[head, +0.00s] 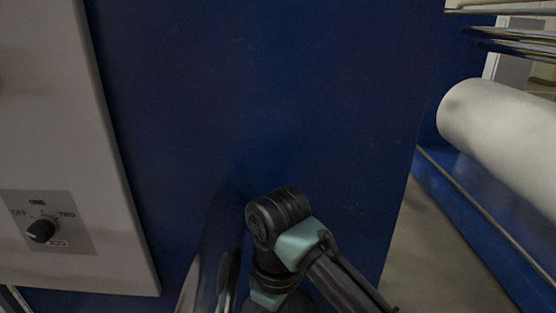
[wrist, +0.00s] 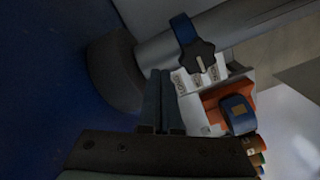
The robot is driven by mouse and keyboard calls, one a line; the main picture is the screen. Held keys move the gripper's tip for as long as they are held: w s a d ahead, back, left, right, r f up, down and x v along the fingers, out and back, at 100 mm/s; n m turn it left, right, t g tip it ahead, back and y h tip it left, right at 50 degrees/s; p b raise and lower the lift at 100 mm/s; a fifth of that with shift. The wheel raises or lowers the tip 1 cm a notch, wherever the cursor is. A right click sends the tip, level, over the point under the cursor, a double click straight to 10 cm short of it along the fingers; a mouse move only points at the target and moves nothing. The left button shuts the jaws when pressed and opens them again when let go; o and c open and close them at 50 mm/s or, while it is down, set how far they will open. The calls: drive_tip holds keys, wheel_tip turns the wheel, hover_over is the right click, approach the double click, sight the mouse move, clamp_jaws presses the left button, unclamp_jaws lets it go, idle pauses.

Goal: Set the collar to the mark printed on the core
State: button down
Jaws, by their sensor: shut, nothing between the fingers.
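In the wrist view, a blue collar (wrist: 182,28) with a black star knob (wrist: 197,60) sits around a grey tube that looks like the core (wrist: 235,22). I cannot make out a mark on the tube. A white block (wrist: 190,100) with small printed labels stands just below the knob; the labels are too blurred to read. My gripper (wrist: 161,72) is shut and empty, its fingers pointing up in the picture, left of the white block and below the tube. It appears apart from the collar. The head view shows my arm but neither collar nor core.
An orange part with a blue loop (wrist: 237,112) is on the white block's right, near several coloured pieces (wrist: 258,152). A dark rounded end (wrist: 113,70) meets a blue panel (head: 270,100). The head view also shows a rotary switch (head: 41,231) and a white roll (head: 500,130).

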wheel_tip(320, 180, up, 6)
drive_tip(key=p, duration=0.5)
drive_tip(key=shift+r+p, duration=0.25)
drive_tip(key=shift+p, duration=0.05)
